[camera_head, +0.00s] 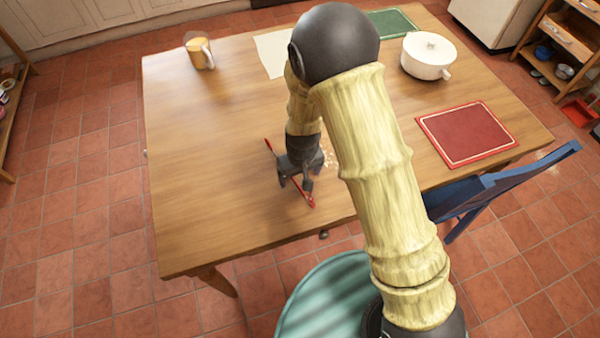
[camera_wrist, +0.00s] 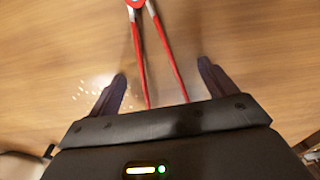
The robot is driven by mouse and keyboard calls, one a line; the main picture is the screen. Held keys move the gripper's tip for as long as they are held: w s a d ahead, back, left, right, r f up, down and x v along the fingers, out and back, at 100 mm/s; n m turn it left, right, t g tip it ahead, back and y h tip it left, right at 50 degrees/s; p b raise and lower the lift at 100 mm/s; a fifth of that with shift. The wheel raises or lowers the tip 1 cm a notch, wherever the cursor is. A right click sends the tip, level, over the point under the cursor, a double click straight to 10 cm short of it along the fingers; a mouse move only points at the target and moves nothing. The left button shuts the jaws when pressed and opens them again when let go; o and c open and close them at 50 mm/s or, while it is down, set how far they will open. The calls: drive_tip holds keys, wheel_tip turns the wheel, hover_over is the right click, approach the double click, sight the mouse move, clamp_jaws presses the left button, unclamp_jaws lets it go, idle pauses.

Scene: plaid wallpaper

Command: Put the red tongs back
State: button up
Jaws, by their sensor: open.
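The red tongs (camera_head: 268,145) lie on the wooden table (camera_head: 205,215) near its front edge, partly hidden by my gripper (camera_head: 295,183) in the head view. In the wrist view the two thin red arms of the tongs (camera_wrist: 167,48) run from the top edge down between the fingers of my gripper (camera_wrist: 162,70). The fingers are spread wide, with a gap on each side of the tongs, and neither touches them. The far end of the tongs is cut off at the top of the wrist view.
Pale crumbs (camera_wrist: 90,92) lie beside the left finger. A blue chair (camera_head: 485,190) stands at the right front.

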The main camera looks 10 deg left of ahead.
wheel_tip(320, 180, up, 17)
drive_tip(key=s+p, duration=0.1)
drive_tip(key=shift+s+d+r, duration=0.15)
drive_tip(key=shift+d, duration=0.3)
idle(0.6)
drive_tip(key=s+d+r+m+p, duration=0.1)
drive_tip(key=d+r+m+p, duration=0.1)
drive_tip(key=d, duration=0.6)
drive_tip(key=s+d+r+m+t+p, duration=0.1)
drive_tip(key=s+d+r+m+p, duration=0.1)
drive_tip(key=d+r, duration=0.3)
drive_tip(key=s+d+r+m+p, duration=0.2)
drive_tip(key=d+r+m+p, duration=0.1)
drive_tip(key=d, duration=0.8)
drive_tip(key=shift+s+d+r+t+h, duration=0.2)
drive_tip(key=shift+d+t+h, duration=0.1)
drive_tip(key=shift+t, duration=0.1)
